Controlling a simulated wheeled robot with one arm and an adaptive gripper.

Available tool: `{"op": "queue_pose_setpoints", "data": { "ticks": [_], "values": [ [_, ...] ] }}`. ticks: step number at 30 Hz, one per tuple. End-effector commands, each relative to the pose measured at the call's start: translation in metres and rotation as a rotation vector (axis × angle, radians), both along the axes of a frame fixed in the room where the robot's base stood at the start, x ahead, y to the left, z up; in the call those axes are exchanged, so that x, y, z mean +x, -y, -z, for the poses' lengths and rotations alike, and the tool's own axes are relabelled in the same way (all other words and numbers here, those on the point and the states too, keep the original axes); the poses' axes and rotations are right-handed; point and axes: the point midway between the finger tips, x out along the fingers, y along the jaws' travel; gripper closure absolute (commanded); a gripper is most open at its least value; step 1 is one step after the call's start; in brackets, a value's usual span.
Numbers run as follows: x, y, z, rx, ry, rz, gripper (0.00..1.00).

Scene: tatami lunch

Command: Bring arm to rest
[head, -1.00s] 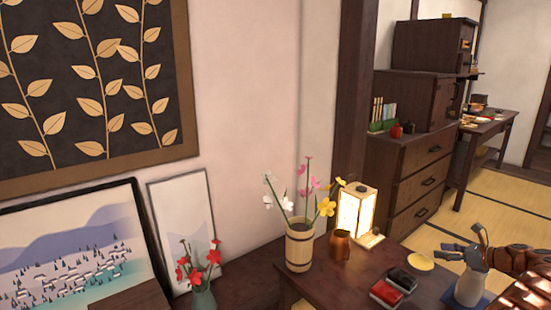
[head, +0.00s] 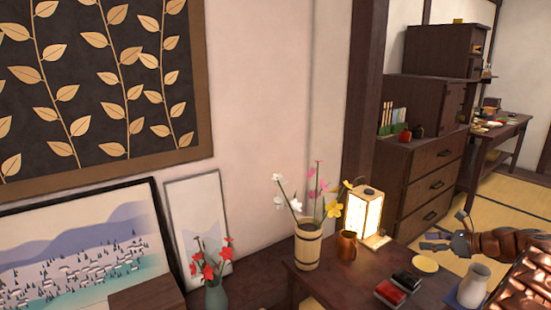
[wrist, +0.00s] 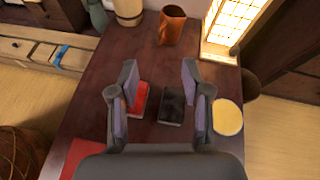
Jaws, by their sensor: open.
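My gripper (head: 447,237) is at the right of the head view, above the far right side of the low dark table (head: 330,288). Its two fingers stand apart with nothing between them; in the wrist view the open fingers (wrist: 159,88) point over the tabletop. Below it in the head view, a white flask (head: 474,284) stands upright on a blue mat (head: 451,298), apart from the fingers. My copper-coloured arm partly covers that corner.
The table holds a red box (head: 389,293), a black box (head: 407,281), a yellow dish (head: 425,264), a copper jug (head: 347,246), a lit lantern (head: 362,215) and a wooden flower bucket (head: 307,250). A dark drawer chest (head: 415,185) stands behind. Tatami floor at right is open.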

Motion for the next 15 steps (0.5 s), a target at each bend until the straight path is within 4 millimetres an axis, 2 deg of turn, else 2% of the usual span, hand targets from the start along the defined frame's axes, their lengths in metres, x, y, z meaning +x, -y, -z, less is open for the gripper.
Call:
{"op": "queue_pose_setpoints", "data": {
  "ticks": [1,8,15],
  "values": [
    [0.003,-0.019,-0.021,-0.016,0.01,-0.037,0.52],
    [0.004,-0.106,-0.078,-0.111,0.042,-0.223,0.52],
    [-0.017,-0.195,-0.13,-0.226,0.079,-0.432,0.52]
  ]
}}
